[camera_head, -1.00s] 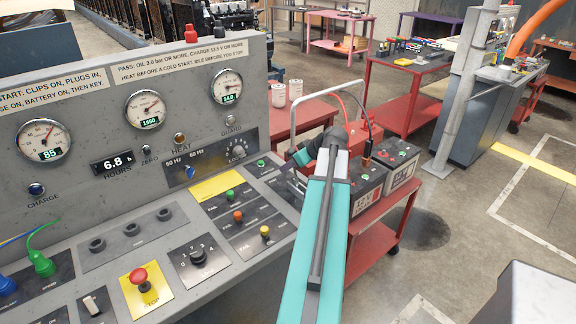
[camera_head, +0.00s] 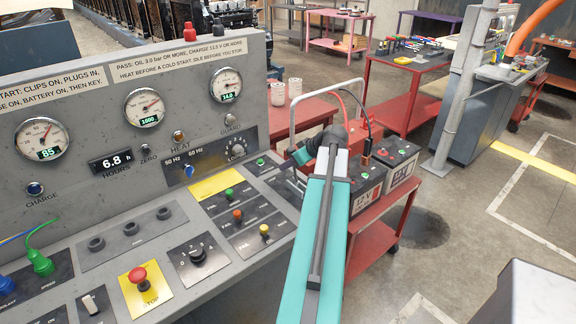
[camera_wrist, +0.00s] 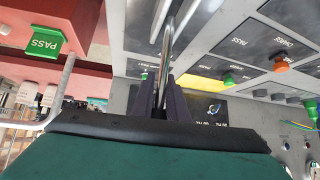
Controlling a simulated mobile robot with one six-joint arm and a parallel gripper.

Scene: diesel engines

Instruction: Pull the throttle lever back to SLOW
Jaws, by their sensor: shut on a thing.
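The throttle lever shows in the wrist view as a bare metal rod (camera_wrist: 167,50) rising between my fingers, with a slot beside it in the grey panel. My gripper (camera_wrist: 166,88) has its two dark fingers shut on this rod. In the head view my gripper (camera_head: 301,156) is at the right end of the sloping control panel (camera_head: 225,268), and my teal arm hides much of that corner. The lever's knob and its SLOW marking cannot be made out.
Left of my gripper are small coloured buttons, a rotary switch (camera_head: 197,252) and a red stop button (camera_head: 138,275). A bent metal rail (camera_head: 325,82) and a red cart with batteries (camera_head: 396,160) stand close on the right. Open floor lies further right.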

